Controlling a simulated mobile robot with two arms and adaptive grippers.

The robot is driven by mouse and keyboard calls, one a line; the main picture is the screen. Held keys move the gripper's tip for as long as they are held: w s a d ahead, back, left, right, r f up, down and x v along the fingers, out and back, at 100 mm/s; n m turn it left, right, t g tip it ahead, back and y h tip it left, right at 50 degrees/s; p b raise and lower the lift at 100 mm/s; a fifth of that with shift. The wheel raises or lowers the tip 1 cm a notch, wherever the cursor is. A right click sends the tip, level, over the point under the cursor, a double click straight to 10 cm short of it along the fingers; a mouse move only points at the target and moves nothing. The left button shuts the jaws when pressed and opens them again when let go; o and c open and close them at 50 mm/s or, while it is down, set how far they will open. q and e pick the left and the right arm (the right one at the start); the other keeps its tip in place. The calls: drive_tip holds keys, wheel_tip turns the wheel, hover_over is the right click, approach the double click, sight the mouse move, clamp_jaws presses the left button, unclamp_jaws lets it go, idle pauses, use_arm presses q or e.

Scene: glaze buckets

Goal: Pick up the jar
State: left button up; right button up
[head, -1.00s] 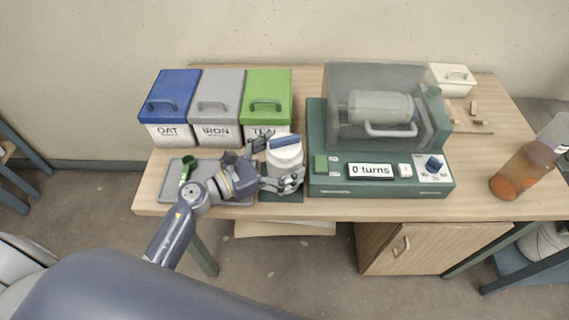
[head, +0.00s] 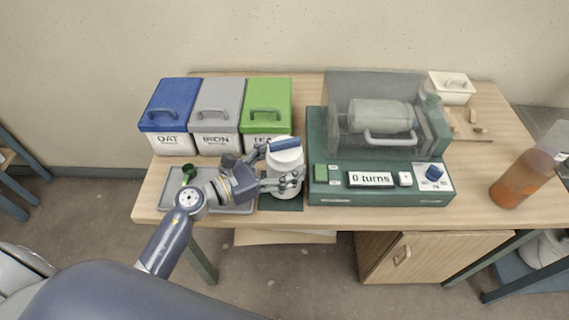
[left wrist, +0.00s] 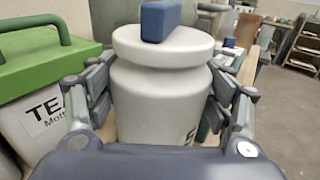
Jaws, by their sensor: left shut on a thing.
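The white jar (head: 287,163) with a blue block-shaped handle on its lid (head: 285,143) stands upright at the front of the table, just left of the green machine. It fills the middle of the left wrist view (left wrist: 162,95). My left gripper (head: 277,171) is shut on the jar, with one finger on each side of its body in the left wrist view (left wrist: 160,110). Whether the jar's base touches the dark green mat (head: 293,205) beneath it is hard to tell. My right gripper is not in view.
Blue, grey and green lidded buckets (head: 267,92) stand behind the jar. A grey tray (head: 247,207) with a green scoop (head: 189,172) lies to its left. The green machine (head: 322,190) with a clear cover is close on the right. An orange bottle (head: 520,178) stands far right.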

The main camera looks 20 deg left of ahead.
use_arm(q)
drive_tip(key=shift+r, duration=0.75)
drive_tip(key=s+a+r+b, duration=0.1)
drive_tip(key=s+a+b, duration=0.15)
drive_tip(key=s, duration=0.45)
drive_tip(key=s+a+r+b, duration=0.1)
drive_tip(key=s+a+b, duration=0.15)
drive_tip(key=s, duration=0.55)
wheel_tip(320, 180, up, 6)
drive_tip(key=p, duration=0.5)
drive_tip(key=shift+a, duration=0.2)
drive_tip(key=shift+w+r, duration=0.1)
